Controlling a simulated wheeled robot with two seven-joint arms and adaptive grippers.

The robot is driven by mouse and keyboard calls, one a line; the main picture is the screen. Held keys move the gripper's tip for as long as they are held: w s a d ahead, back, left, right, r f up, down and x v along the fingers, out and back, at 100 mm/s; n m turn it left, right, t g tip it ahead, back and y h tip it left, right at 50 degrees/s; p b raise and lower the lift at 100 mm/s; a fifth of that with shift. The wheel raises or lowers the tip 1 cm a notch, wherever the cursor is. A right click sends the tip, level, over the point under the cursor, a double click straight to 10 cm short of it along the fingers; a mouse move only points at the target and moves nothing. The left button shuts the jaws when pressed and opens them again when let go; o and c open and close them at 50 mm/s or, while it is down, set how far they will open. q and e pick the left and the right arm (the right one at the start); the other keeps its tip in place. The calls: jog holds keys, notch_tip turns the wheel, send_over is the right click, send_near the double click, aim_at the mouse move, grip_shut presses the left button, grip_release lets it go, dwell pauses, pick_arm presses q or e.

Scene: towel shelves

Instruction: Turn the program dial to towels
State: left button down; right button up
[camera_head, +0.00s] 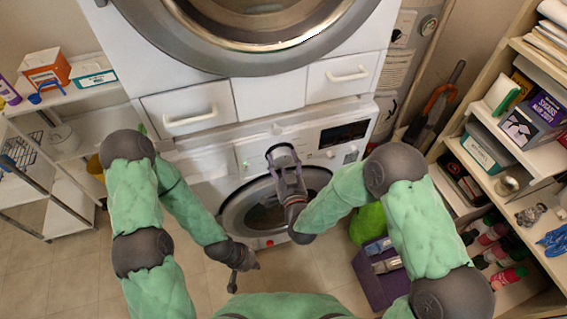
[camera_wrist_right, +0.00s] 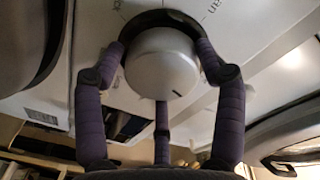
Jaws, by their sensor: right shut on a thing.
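The program dial (camera_wrist_right: 160,65) is a round silver-white knob on the white washer panel. Its short dark mark sits at the lower right of its face in the right wrist view. Printed words around it are cut off and mostly unreadable. My right gripper (camera_wrist_right: 163,72) is shut on the dial, with purple-grey fingers on its left and right sides and a third finger below.
A dark display (camera_head: 345,134) is right of the dial. Another machine with two drawers (camera_head: 187,110) stands above the washer. Stocked shelves (camera_head: 545,160) stand right, a white rack (camera_head: 65,95) left.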

jog(key=m, duration=0.2)
jog(key=m+b, duration=0.1)
jog(key=shift+s+a+f, duration=0.25)
jog(key=shift+s+f, duration=0.05)
jog(key=shift+f, duration=0.05)
jog(key=m+b, duration=0.1)
jog(key=m, duration=0.2)
jog(key=shift+m+g, duration=0.3)
jog(key=shift+m, duration=0.1)
jog(key=shift+a+r+m+y+b, duration=0.1)
jog(key=shift+r+m+y+b, duration=0.1)
jog(key=shift+m+b, duration=0.7)
jog(key=shift+r+m+y+b, duration=0.15)
jog(key=shift+m+b, duration=0.25)
jog(key=shift+m, duration=1)
jog(key=shift+w, duration=0.1)
jog(key=o, duration=1.1)
jog(key=shift+a+r, duration=0.1)
jog(key=shift+a, duration=0.05)
jog(key=shift+w+d, duration=0.1)
jog(key=shift+d, duration=0.1)
